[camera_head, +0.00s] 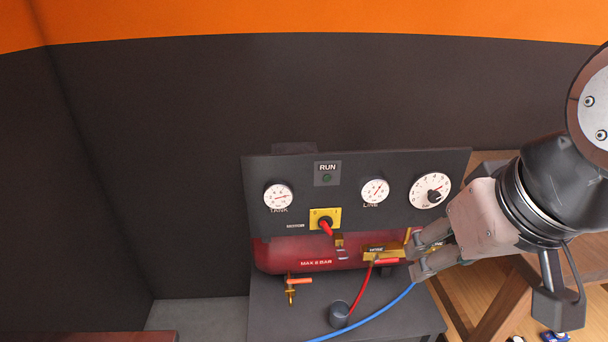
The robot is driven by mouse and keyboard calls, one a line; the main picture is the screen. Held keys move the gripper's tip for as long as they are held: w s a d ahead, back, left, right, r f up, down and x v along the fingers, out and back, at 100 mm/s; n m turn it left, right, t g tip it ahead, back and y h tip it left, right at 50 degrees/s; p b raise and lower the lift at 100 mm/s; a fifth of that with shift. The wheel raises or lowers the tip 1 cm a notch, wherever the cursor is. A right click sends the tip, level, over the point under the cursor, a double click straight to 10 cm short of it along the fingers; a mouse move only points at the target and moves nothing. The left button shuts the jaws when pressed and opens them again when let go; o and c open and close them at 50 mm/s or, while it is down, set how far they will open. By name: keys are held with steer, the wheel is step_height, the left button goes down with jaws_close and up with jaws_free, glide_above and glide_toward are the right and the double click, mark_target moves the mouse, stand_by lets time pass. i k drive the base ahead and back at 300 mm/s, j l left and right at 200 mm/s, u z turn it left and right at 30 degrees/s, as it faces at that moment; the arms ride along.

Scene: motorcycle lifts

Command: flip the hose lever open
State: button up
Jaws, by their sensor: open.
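The hose valve is a small brass fitting (370,256) under a label that seems to read HOSE, at the lower right of the compressor panel. A red lever (387,261) shows beside the fitting and lies roughly level, pointing right. My gripper (414,261) comes in from the right, open, with its two fingertips just right of the lever's end. I cannot tell whether a fingertip touches the lever. The gripper hides part of the brass piece behind it.
A dark panel (350,220) carries dials and a red-handled switch (326,227). Below it are a red tank (280,258) and an orange-handled drain tap (298,281). A red hose (361,296) and blue hose (378,310) run below the valve. A wooden bench stands at right.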

mark_target(386, 261)
steer(key=l+u, duration=0.25)
steer(key=l, duration=0.4)
steer(key=l+u, duration=0.25)
steer(key=l, duration=0.4)
